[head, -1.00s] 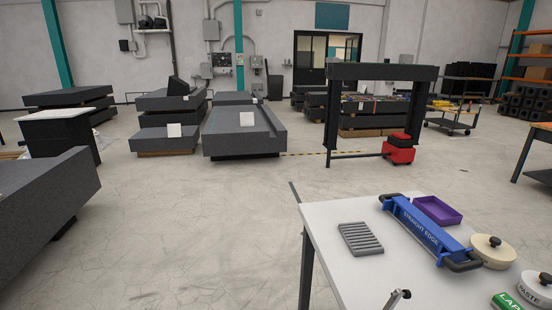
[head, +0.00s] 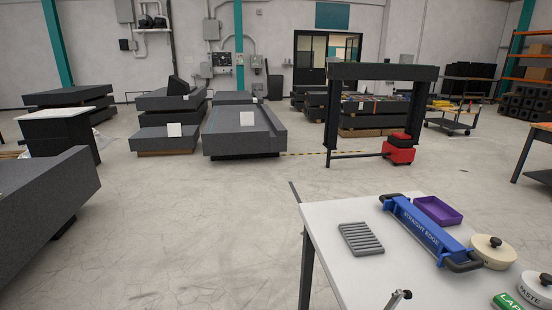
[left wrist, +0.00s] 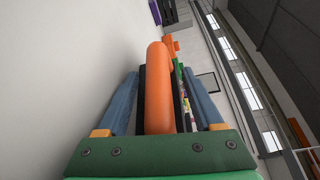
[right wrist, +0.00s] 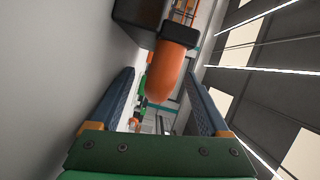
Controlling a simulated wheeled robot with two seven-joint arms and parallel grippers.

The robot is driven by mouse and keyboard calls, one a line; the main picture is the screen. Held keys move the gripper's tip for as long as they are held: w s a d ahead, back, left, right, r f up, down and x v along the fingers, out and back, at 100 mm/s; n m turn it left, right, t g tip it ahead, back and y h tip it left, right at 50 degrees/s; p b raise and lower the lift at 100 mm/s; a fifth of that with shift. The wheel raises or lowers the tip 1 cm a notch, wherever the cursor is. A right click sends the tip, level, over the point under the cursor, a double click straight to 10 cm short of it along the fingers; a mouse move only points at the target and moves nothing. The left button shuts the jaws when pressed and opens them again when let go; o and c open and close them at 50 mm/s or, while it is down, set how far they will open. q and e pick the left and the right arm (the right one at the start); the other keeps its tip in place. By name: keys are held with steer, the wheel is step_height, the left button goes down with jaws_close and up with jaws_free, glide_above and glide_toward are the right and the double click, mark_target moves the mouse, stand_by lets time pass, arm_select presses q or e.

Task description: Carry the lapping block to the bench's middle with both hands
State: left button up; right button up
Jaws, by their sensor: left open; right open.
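The head view shows neither gripper and no block with orange handles. In the left wrist view a rounded orange handle (left wrist: 158,90) stands between the two blue fingers of my left gripper (left wrist: 160,72), which is open around it. In the right wrist view an orange handle (right wrist: 166,72) in a black mount joins a dark block (right wrist: 134,14), apparently the lapping block. The handle's rounded end reaches between the fingertips of my right gripper (right wrist: 158,80), which is open. Most of the block is out of view. The white bench (head: 340,212) shows at lower right in the head view.
On the bench are a grey ribbed plate (head: 361,239), a blue straight edge (head: 425,230), a purple tray (head: 438,210), a cream round lidded tub (head: 492,251) and a paste tin (head: 537,288). Granite beds (head: 240,143) stand beyond open floor.

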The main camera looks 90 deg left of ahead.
arm_select(q)
steer(key=shift+f, duration=0.1)
arm_select(e)
steer(key=shift+f, duration=0.25)
steer(key=c, duration=0.4)
arm_select(q)
steer(key=shift+w+r, duration=0.15)
steer(key=shift+r, duration=0.05)
arm_select(e)
steer(key=shift+w, duration=0.1)
arm_select(q)
steer(key=shift+v, duration=3.8)
arm_select(e)
steer(key=shift+r, duration=0.25)
steer(key=shift+v, duration=3.75)
